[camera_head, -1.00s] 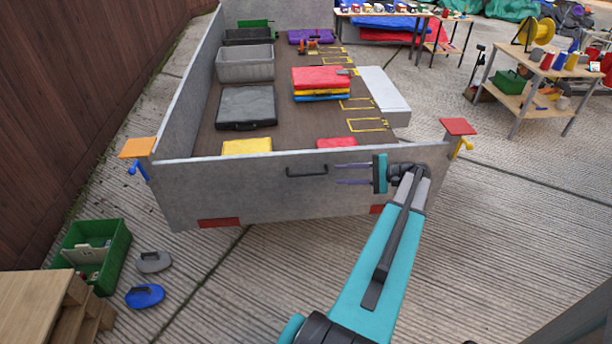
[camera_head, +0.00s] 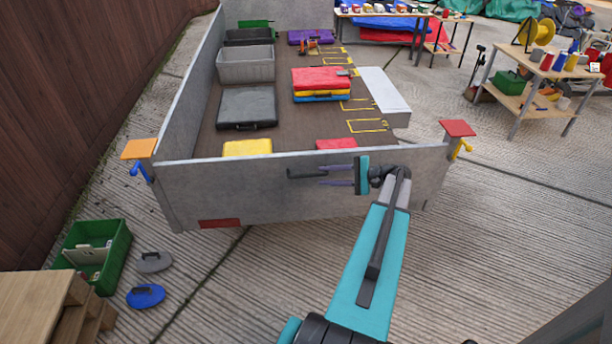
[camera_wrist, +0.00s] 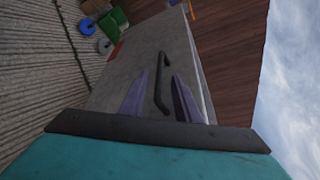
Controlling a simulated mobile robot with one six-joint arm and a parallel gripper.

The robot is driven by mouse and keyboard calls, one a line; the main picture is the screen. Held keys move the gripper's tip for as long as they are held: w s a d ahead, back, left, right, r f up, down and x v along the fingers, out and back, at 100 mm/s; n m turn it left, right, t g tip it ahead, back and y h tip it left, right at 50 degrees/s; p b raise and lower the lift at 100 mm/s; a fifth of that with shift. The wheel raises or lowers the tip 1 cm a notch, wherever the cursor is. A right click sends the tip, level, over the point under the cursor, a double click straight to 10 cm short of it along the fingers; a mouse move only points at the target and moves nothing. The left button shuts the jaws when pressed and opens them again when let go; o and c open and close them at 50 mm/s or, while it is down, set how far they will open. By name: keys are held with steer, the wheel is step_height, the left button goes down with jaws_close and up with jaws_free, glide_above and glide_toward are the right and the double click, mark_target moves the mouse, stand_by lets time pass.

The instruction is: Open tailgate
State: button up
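The grey tailgate (camera_head: 240,190) stands upright and closed across the near end of the truck bed. A black bar handle (camera_head: 300,174) sits near its top middle. A blue latch lever (camera_head: 140,171) is at its left corner and a yellow latch lever (camera_head: 461,148) at its right. My gripper (camera_head: 322,176) is open, its purple fingers pointing left at the handle's right end. In the wrist view the handle (camera_wrist: 160,82) appears between the two fingers (camera_wrist: 160,98); I cannot tell whether they touch it.
The bed holds a grey crate (camera_head: 246,63), a black case (camera_head: 247,107) and stacked coloured cases (camera_head: 321,83). A green box (camera_head: 92,257), wooden steps (camera_head: 50,310) and a blue disc (camera_head: 146,295) lie at the lower left. Open paving lies right of the tailgate.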

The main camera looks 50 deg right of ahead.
mark_target(311, 176)
steer(key=shift+p+x, duration=0.6)
steer(key=shift+x, duration=3.35)
steer(key=shift+c, duration=0.4)
jaws_close()
